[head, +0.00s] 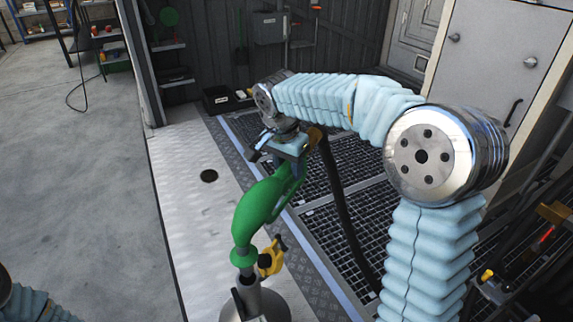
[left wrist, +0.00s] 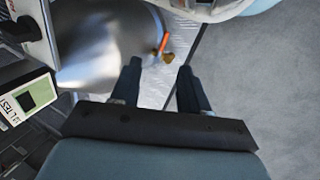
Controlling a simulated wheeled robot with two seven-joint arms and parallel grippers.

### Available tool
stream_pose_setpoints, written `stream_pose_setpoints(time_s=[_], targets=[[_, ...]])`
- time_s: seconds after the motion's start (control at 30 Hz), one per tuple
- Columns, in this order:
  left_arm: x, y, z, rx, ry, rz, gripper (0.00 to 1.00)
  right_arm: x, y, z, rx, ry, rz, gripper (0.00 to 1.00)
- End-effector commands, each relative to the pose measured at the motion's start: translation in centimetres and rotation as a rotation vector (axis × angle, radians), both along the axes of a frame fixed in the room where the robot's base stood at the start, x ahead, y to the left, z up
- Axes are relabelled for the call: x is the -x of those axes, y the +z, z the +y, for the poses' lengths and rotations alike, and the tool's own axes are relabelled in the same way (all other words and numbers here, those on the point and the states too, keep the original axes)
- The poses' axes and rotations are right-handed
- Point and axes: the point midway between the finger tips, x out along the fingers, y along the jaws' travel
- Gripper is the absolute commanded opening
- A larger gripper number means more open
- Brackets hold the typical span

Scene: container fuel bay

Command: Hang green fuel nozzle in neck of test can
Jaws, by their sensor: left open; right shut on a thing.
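The green fuel nozzle (head: 262,203) hangs steeply, spout down, in the head view. My right gripper (head: 290,152) is shut on its upper part. The metal test can (head: 277,306) stands at the bottom edge, partly cut off. The spout tip meets the can's neck in the picture; I cannot tell how deep it sits. A yellow piece (head: 271,258) is beside the spout and neck. In the left wrist view, my left gripper (left wrist: 158,70) is open and empty, near the can's grey cone-shaped top (left wrist: 100,62).
A dark hose (head: 340,210) runs down from the nozzle over the floor grating (head: 375,220). A box with a label (left wrist: 25,100) shows at the left wrist view's left edge.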

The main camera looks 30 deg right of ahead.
Motion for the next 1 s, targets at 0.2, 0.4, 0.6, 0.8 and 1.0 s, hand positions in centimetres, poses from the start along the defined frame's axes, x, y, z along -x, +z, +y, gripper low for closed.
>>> stream_pose_setpoints(time_s=[0.2,0.4,0.6,0.8,1.0], targets=[[0.0,-0.5,0.0,0.0,0.0,0.0,0.45,0.1,-0.6,0.1,0.0,0.0,-0.001,0.0],[0.0,-0.4,0.0,0.0,0.0,0.0,0.45,0.1,-0.5,0.1,0.0,0.0,-0.001,0.0],[0.0,-0.8,0.0,0.0,0.0,0.0,0.45,0.0,-1.0,0.1,0.0,0.0,-0.001,0.0],[0.0,-0.7,0.0,0.0,0.0,0.0,0.45,0.0,-1.0,0.1,0.0,0.0,-0.001,0.0],[0.0,-1.1,0.0,0.0,0.0,0.0,0.45,0.0,-1.5,0.1,0.0,0.0,-0.001,0.0]])
